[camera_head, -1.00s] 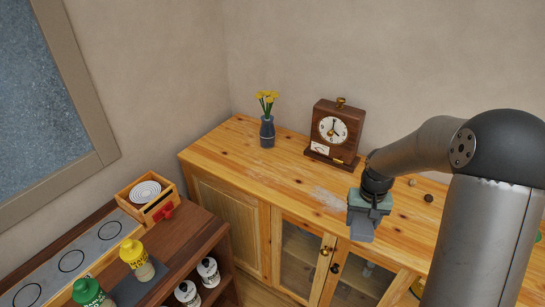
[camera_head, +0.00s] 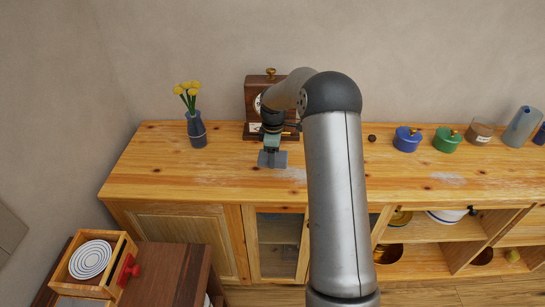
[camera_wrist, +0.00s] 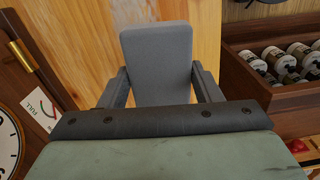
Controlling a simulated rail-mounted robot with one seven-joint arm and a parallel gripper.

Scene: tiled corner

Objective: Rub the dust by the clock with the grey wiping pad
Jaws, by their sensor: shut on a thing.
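The grey wiping pad (camera_head: 272,160) is held below my gripper (camera_head: 271,148), in front of the clock. In the wrist view the pad (camera_wrist: 157,62) sits between the two fingers of my gripper (camera_wrist: 160,88), which is shut on it. A pale dust patch (camera_head: 293,175) shows on the wooden cabinet top (camera_head: 220,182), beside and in front of the pad; part of it may be hidden. I cannot tell whether the pad touches the top. The brown clock (camera_head: 257,90) stands behind, partly hidden by my arm; its face (camera_wrist: 14,140) shows in the wrist view.
A vase with yellow flowers (camera_head: 196,128) stands left of the clock. A second pale patch (camera_head: 448,178) lies farther right. A blue pot (camera_head: 407,139), a green pot (camera_head: 447,141) and a jar (camera_head: 479,132) line the back right. The cabinet top's left front is clear.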

